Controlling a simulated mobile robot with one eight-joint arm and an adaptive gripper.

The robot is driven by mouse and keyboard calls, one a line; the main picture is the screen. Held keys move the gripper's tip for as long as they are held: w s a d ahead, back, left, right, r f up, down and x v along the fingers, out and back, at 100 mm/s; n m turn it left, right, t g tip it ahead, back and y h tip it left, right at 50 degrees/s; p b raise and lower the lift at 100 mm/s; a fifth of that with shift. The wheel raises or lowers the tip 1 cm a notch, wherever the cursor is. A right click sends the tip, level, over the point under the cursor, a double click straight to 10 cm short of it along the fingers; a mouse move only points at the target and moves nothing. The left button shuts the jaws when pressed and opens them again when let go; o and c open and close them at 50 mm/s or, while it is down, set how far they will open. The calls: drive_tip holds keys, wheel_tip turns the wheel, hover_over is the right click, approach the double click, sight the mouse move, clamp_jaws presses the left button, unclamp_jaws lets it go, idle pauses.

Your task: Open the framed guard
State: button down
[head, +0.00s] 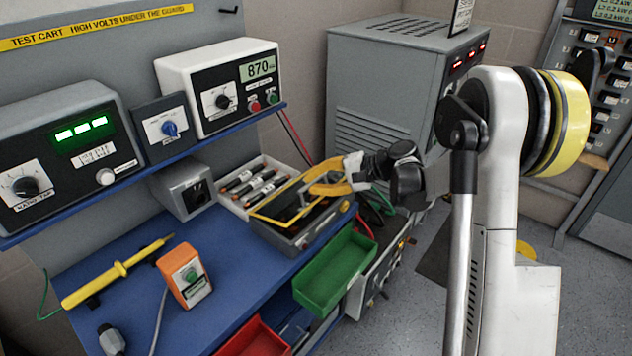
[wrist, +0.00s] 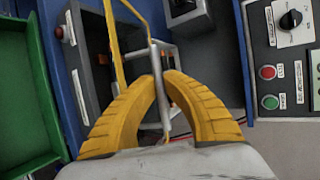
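The framed guard (head: 272,221) is a thin yellow frame over a grey open-topped box (head: 284,238) on the blue bench. In the wrist view, its yellow bars (wrist: 117,45) run up from my fingers, and a slim grey bar stands between the fingertips. My gripper (head: 327,183) has curved yellow fingers and reaches in from the right at the guard's right end. In the wrist view the fingertips (wrist: 161,76) close in on both sides of the grey bar and appear to touch it. The frame looks slightly tilted over the box; its exact angle is hard to tell.
A green bin (head: 335,272) is in front of the box. A tray of dark cylinders (head: 252,183) lies behind it. An orange button box (head: 184,277) and yellow probe (head: 118,269) lie left. A white 870 meter (head: 222,85) stands on the shelf above. A grey cabinet (head: 385,90) stands behind.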

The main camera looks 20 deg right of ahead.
drive_tip(key=w+a+r+m+g+h+p, duration=0.1)
drive_tip(key=w+a+r+g+h+p, duration=0.4)
drive_tip(key=w+a+p, duration=0.3)
drive_tip(key=shift+w+a+r+m+g+p, duration=0.35)
drive_tip(key=shift+w+p, duration=0.5)
drive_tip(key=shift+w, duration=0.85)
drive_tip(key=shift+d+f, duration=0.1)
drive_tip(key=c, duration=1.8)
unclamp_jaws()
drive_tip(key=shift+w, duration=0.1)
drive_tip(key=v, duration=1.2)
drive_tip(key=shift+w+a, duration=0.2)
drive_tip(key=shift+a, duration=0.05)
